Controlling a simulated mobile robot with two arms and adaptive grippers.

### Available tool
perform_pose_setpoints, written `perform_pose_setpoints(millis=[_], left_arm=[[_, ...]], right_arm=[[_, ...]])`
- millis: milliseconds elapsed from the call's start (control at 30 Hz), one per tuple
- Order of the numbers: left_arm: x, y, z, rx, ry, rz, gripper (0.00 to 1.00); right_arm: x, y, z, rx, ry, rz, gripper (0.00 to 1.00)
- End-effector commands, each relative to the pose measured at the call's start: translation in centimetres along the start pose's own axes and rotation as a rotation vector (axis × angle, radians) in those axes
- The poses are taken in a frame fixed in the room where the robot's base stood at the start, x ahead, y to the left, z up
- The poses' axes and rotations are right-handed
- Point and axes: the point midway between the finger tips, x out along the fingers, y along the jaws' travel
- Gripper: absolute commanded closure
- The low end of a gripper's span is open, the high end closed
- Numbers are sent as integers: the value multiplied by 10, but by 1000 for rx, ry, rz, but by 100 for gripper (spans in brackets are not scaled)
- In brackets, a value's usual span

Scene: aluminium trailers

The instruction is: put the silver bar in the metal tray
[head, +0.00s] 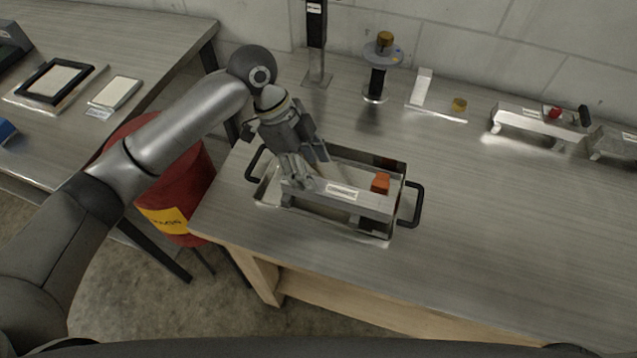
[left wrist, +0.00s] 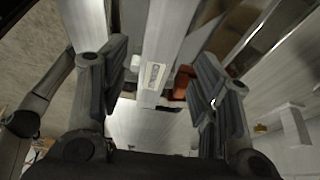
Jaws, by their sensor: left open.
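The tray has black handles at both ends. My left gripper (head: 302,182) is open over the left part of the bar. In the left wrist view the bar (left wrist: 168,40) runs between the spread fingers (left wrist: 163,95), with gaps on both sides. My right gripper is not in view.
A similar bar with a red knob (head: 540,123) stands at the back right. A black post (head: 316,40), a round-topped stand (head: 376,75) and a white bracket (head: 420,88) stand near the wall. A red bin (head: 190,185) is left of the table. The right tabletop is clear.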

Motion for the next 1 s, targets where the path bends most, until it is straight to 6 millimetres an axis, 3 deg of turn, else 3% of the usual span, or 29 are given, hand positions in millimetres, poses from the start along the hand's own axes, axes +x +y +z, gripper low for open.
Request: perform_pose_setpoints(millis=[100,300,1000], left_arm=[[-19,-1,0,0,-1,-3,43],[-35,0,0,-1,0,0,43],[-36,0,0,0,0,1,43]], right_arm=[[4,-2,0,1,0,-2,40],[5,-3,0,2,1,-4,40],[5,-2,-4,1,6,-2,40]])
